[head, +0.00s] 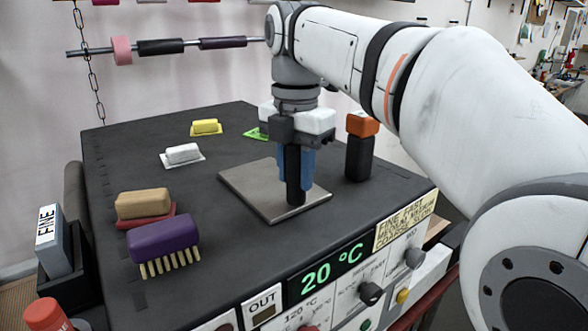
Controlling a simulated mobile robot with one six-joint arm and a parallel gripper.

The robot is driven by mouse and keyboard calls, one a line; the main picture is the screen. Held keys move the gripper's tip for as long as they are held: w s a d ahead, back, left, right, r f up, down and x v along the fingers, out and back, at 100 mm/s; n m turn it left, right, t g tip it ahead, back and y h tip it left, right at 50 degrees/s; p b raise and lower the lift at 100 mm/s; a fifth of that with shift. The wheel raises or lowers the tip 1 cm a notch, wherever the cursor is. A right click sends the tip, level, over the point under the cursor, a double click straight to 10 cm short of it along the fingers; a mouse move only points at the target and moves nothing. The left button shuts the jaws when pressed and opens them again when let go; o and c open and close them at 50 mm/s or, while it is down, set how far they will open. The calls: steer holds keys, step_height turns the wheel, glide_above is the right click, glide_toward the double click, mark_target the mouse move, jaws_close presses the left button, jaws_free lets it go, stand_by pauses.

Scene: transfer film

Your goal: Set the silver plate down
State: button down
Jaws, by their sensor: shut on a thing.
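The silver plate (262,188) is a flat, square metal sheet over the middle of the black top, near its front edge. It looks level. I cannot tell for sure whether its underside touches the top or is slightly above it. A black upright post (293,178) rises from the plate, seemingly its handle. My gripper (300,166), with blue fingers, comes straight down from above and is shut around this post. The fingers and post hide part of the plate.
The black top (130,150) also carries a yellow block (206,126), a white block (183,152), a tan block (143,203) on a red piece, and a purple brush (163,240). An orange-topped black block (360,150) stands close right of the plate. Knobs line the front panel.

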steer(key=shift+f, duration=0.1)
steer(key=c, duration=1.1)
jaws_free()
step_height(320, 180, up, 12)
steer(key=shift+r+p, duration=0.15)
steer(key=shift+p, duration=0.7)
